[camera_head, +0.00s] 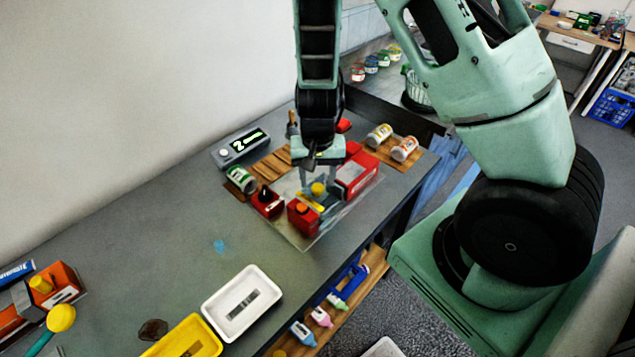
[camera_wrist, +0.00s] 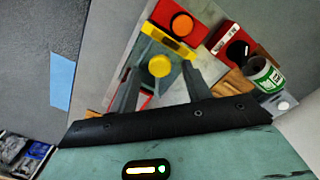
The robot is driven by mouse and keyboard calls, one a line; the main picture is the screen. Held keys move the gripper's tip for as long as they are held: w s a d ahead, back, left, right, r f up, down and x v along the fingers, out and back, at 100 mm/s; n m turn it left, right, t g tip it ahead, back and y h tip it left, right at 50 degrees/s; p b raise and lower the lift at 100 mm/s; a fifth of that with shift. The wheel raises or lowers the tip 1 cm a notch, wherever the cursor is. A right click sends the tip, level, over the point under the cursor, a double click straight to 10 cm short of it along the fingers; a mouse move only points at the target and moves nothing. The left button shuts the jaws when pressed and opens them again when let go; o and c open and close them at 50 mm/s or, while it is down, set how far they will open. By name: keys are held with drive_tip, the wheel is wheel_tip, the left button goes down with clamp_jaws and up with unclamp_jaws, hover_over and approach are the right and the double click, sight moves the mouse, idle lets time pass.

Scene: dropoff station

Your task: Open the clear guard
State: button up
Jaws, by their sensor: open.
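My gripper (camera_head: 318,176) points down over the grey panel (camera_head: 312,236) on the bench. Its two fingers are apart, and the wrist view shows them (camera_wrist: 163,62) on either side of a round yellow knob (camera_wrist: 159,66). I cannot tell whether they touch anything. A yellow strip (camera_wrist: 168,41) lies between the knob and a red box with an orange button (camera_wrist: 182,24). The same red box (camera_head: 303,216) is at the panel's near side in the head view. The clear guard's outline cannot be made out in either view.
A red box with a black knob (camera_head: 268,204) and a larger red box (camera_head: 358,176) flank the gripper. A green-labelled can (camera_head: 241,178) and a grey display unit (camera_head: 240,147) stand behind left. A white tray (camera_head: 241,303) is nearer. The bench left of the panel is mostly clear.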

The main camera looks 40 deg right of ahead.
drive_tip(key=shift+f, duration=0.9)
clamp_jaws()
drive_tip(key=d, duration=0.3)
drive_tip(key=w+d+b, duration=0.1)
drive_tip(key=d, duration=0.3)
drive_tip(key=w+d+b, duration=0.1)
drive_tip(key=d, duration=0.3)
drive_tip(key=shift+a, duration=0.1)
unclamp_jaws()
